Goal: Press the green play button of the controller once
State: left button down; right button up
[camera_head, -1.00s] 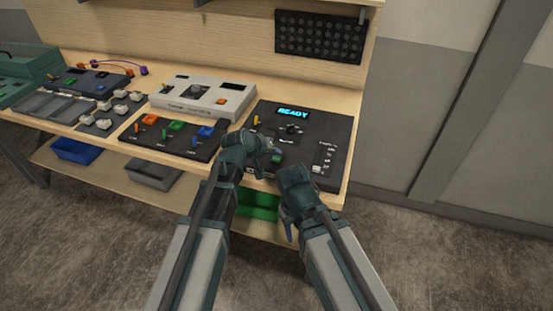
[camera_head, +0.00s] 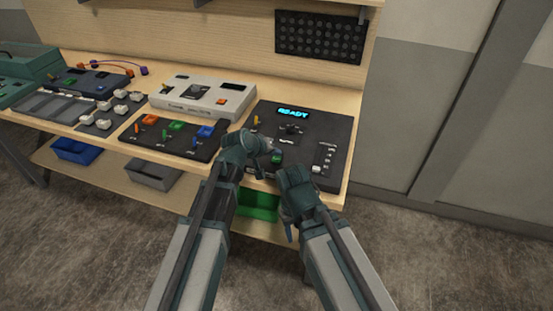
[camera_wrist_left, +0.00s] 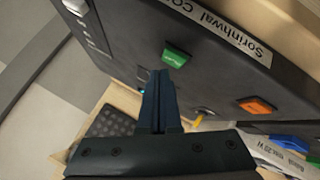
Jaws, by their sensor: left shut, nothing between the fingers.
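The controller is a black console (camera_head: 318,148) at the right end of the bench, with a lit blue "READY" display (camera_head: 294,112). Its green play button (camera_head: 277,158) sits near the front edge and shows clearly in the left wrist view (camera_wrist_left: 175,56). My left gripper (camera_head: 268,147) is shut and empty above the front part of the console. In the left wrist view its fingertips (camera_wrist_left: 158,74) appear just short of the green button, with a small gap in the picture. My right gripper (camera_head: 288,228) hangs in front of the bench edge, and its fingers are mostly hidden.
An orange button (camera_wrist_left: 257,105) sits beside the green one in the left wrist view. Yellow levers, a knob (camera_head: 291,129) and white sliders (camera_head: 318,168) are also on the console. A black switch panel (camera_head: 172,138) and a light grey device (camera_head: 203,96) stand to the left.

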aim_at(275, 161)
pick_arm(q)
jog(key=shift+f, duration=0.1)
dwell(0.3)
jog(key=shift+f+b, duration=0.35)
jog(key=shift+b, duration=0.05)
jog(key=shift+f+b, duration=0.4)
jog(key=shift+b, duration=0.05)
dwell(0.6)
jog(key=shift+r, duration=0.1)
jog(key=shift+r+p, duration=0.75)
jog(key=shift+p, duration=0.1)
jog(key=shift+r, duration=0.1)
notch_tip(275, 161, up, 5)
jog(key=p, duration=0.5)
